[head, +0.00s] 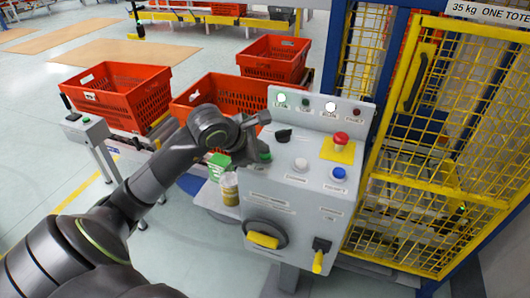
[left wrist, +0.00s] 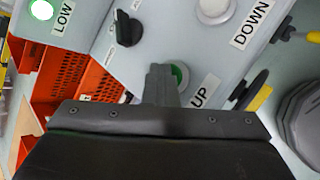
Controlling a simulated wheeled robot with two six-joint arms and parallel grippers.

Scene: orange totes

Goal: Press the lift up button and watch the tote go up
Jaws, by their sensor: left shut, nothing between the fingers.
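The grey control box (head: 300,185) stands in the middle of the head view. Its green UP button (head: 265,155) is at the left of the panel, partly hidden by my left gripper (head: 259,152), which is shut and empty with its tips at the button. In the left wrist view the closed fingertips (left wrist: 160,85) overlap the green button (left wrist: 181,76), beside the UP label (left wrist: 205,92). I cannot tell whether they press it. No tote shows clearly inside the yellow mesh lift cage (head: 441,150). My right gripper is not in view.
Red-orange totes (head: 118,92) stand on the conveyor behind the arm. The panel also has a black knob (head: 283,135), a red button on yellow (head: 341,138), a blue button (head: 339,173) and a white DOWN button (left wrist: 213,10). A lamp marked LOW (left wrist: 41,9) glows.

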